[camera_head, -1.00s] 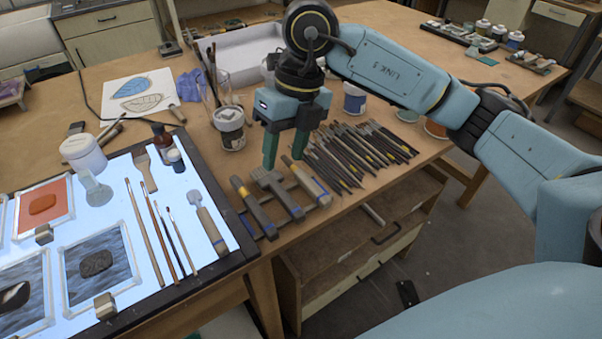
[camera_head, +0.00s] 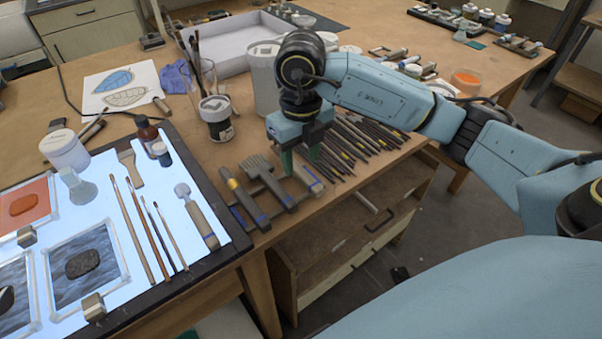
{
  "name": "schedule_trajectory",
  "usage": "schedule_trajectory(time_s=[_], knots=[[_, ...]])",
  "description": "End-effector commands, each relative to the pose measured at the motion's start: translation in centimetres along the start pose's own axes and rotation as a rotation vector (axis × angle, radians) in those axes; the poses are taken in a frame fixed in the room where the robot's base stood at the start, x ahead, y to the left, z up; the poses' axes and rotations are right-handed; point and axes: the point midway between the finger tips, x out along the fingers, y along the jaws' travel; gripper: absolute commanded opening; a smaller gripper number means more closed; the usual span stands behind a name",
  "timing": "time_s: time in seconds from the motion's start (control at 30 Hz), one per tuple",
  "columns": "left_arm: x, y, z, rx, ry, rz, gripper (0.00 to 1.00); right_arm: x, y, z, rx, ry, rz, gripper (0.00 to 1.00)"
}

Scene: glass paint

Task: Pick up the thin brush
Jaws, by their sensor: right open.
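Three slender brushes lie side by side on the lit panel: a longer one (camera_head: 138,230), a middle one (camera_head: 156,238) and a thin short one (camera_head: 172,237). I cannot tell for certain which is the thin brush of the task. A dense row of dark-handled brushes (camera_head: 355,145) lies on the wooden table. My left gripper is not in view.
A rack with wooden tools (camera_head: 262,195) stands beside the lit panel (camera_head: 105,215). A paint jar (camera_head: 216,122), a white tub (camera_head: 264,80) and a glass holding upright brushes (camera_head: 200,82) stand behind.

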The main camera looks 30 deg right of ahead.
Motion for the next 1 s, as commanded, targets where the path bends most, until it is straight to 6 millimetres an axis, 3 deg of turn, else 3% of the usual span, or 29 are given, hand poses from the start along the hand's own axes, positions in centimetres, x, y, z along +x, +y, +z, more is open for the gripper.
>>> schedule_trajectory(time_s=[0.2, 0.5, 0.83, 1.0], knots=[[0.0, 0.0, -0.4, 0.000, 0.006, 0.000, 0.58, 3.0, -0.3, -0.2, 0.000, 0.003, 0.001, 0.45], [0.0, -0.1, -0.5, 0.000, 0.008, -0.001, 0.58, 3.4, -0.3, -0.1, -0.001, 0.000, 0.001, 0.44], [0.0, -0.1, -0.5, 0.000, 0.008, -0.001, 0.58, 3.4, -0.3, -0.1, -0.001, 0.000, 0.001, 0.01], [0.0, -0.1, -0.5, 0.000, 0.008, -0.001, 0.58, 3.3, -0.3, -0.1, -0.001, 0.000, 0.001, 0.00]])
